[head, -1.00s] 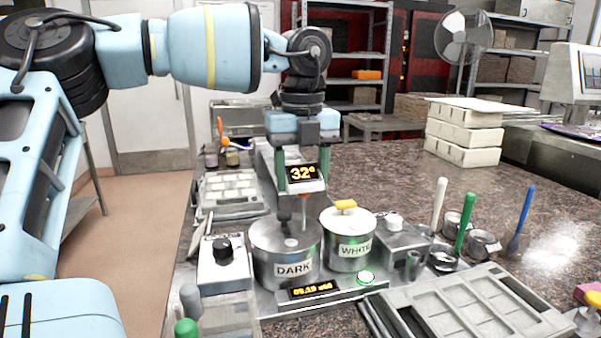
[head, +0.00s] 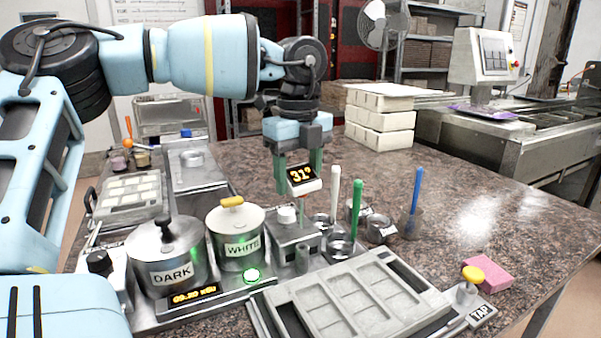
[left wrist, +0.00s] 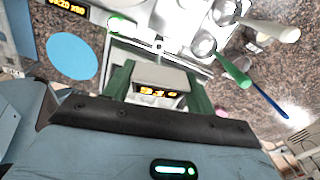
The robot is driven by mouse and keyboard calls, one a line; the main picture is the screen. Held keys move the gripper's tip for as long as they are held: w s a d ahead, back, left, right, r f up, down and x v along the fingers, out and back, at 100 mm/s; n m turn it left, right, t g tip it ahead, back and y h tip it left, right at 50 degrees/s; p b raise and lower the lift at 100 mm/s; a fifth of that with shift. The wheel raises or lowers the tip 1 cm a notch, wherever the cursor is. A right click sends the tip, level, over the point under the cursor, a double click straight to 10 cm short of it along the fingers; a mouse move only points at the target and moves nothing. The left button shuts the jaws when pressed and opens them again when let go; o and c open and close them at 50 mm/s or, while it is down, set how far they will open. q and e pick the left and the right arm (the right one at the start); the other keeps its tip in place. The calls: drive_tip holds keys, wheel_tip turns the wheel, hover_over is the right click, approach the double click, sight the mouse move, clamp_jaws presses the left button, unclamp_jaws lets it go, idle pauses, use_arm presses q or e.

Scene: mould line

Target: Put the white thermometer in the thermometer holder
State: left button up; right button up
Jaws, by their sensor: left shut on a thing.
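The white thermometer (head: 303,179) has an orange readout of 31° and a thin probe pointing down. My left gripper (head: 298,172) has its green fingers shut on the thermometer's head and holds it upright above the bench. The thermometer also shows between the green fingers in the left wrist view (left wrist: 160,84). A small grey cup (head: 302,259) stands at the front of a metal box (head: 290,238); it looks like the thermometer holder, though I cannot be sure. The probe hangs over this area, and its tip is hard to make out. My right gripper is not in view.
The DARK pot (head: 166,262) and WHITE pot (head: 237,240) stand left of the box. White, green and blue handled tools (head: 356,210) stand close on the right. A grey mould (head: 350,300) lies in front.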

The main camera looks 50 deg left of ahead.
use_arm(q)
drive_tip(key=shift+f, duration=0.15)
drive_tip(key=shift+f+b, duration=0.65)
drive_tip(key=shift+f, duration=0.85)
idle(0.4)
drive_tip(key=shift+b, duration=0.35)
idle(0.4)
drive_tip(key=shift+f, duration=0.15)
